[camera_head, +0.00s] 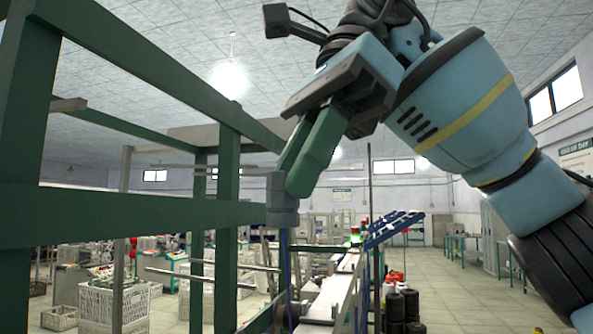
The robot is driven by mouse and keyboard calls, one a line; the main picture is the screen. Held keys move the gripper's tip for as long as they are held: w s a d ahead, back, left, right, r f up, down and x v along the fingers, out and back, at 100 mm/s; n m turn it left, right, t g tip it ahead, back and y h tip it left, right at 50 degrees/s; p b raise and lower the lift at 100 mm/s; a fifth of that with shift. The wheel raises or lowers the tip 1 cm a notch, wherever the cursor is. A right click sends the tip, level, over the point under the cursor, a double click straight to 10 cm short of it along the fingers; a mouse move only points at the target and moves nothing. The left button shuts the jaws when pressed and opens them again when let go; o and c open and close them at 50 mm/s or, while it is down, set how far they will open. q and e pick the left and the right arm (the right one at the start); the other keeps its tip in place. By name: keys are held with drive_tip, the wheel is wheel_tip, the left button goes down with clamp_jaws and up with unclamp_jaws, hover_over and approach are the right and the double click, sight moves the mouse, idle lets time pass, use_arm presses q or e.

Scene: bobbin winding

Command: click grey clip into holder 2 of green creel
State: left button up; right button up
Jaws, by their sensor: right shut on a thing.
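My right gripper (290,178) comes in from the upper right. Its green fingers point down and to the left, and are shut on the grey clip (283,205). The clip is a small grey block with its upper part partly hidden by the fingers. It hangs at the right end of a horizontal green beam of the green creel (130,209). I cannot tell whether the clip touches the creel. I cannot make out which holder is number 2. My left gripper is out of view.
Green posts and beams of the creel fill the left side, with thin metal rods (190,278) among them. A white crate (97,305) stands on the floor behind. Dark spools (403,305) stand low right of centre. The floor at the right (475,295) is open.

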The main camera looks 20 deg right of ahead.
drive_tip(key=shift+f, duration=3.45)
drive_tip(key=shift+f, duration=2)
drive_tip(key=o, duration=1)
drive_tip(key=shift+r, duration=0.15)
drive_tip(key=shift+v, duration=3.85)
drive_tip(key=shift+s+d, duration=0.1)
